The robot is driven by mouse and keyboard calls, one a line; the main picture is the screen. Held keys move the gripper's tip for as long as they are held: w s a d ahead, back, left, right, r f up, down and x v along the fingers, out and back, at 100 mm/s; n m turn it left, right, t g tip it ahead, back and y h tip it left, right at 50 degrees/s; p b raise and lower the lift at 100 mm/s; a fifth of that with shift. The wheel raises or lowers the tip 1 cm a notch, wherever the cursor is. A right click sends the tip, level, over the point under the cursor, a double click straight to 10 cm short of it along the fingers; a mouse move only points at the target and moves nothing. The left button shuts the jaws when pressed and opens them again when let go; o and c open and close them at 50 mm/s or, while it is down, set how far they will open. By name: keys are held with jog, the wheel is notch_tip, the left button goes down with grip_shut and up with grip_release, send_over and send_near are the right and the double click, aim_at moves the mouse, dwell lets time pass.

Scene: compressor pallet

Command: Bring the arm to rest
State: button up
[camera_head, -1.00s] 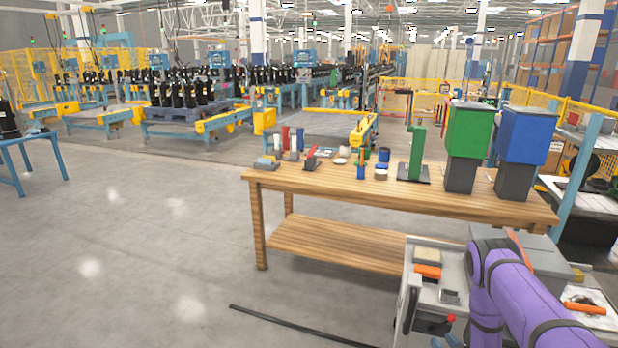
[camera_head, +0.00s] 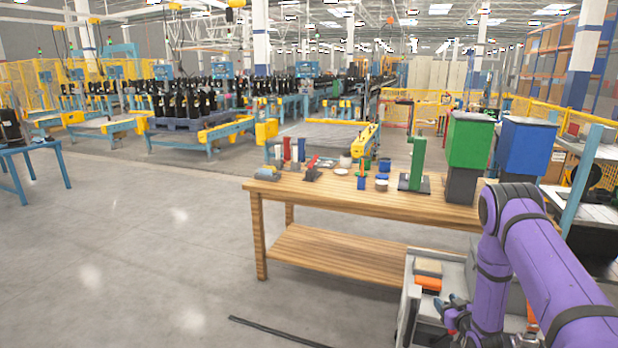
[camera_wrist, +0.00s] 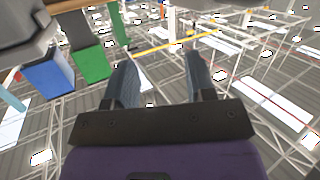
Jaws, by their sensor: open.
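My purple arm is folded at the right of the head view, its elbow high in front of the table. My gripper (camera_head: 453,311) shows small and partly hidden at the lower right, in front of the grey cart (camera_head: 404,300). In the wrist view my gripper (camera_wrist: 160,72) is open, its two dark fingers well apart with nothing between them. Behind the fingers are ceiling beams and lights, with the green box (camera_wrist: 91,64) and blue box (camera_wrist: 48,78) at the upper left.
The wooden table (camera_head: 350,196) carries small parts, a green stand (camera_head: 417,160), the green box (camera_head: 470,140) and the blue box (camera_head: 524,146). The cart beside my arm holds an orange item (camera_head: 428,284). A black strip (camera_head: 270,331) lies on the floor.

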jog(key=w+a+r+m+g+h, duration=0.1)
jog(key=w+r+g+h, duration=0.2)
jog(key=r, duration=1.8)
jog(key=s+a+r+m+g, duration=0.15)
jog(key=s+r, duration=0.25)
jog(key=r, duration=0.5)
jog(key=s+a+r, duration=0.2)
jog(key=s+r, duration=0.1)
jog(key=r, duration=0.6)
jog(key=s+a+r+g, duration=0.1)
jog(key=s+a+r, duration=0.2)
jog(key=s+r, duration=0.45)
jog(key=s+a+r+g, duration=0.2)
jog(key=s+r, duration=0.2)
jog(key=s, duration=0.6)
jog(key=s+a+g, duration=0.1)
jog(key=s+a, duration=0.1)
jog(key=s, duration=0.9)
jog(key=s+a+r+g, duration=0.1)
jog(key=s+a+g, duration=0.1)
jog(key=s, duration=1)
jog(key=shift+a+r, duration=0.25)
jog(key=shift+a, duration=0.25)
jog(key=shift+c, duration=0.2)
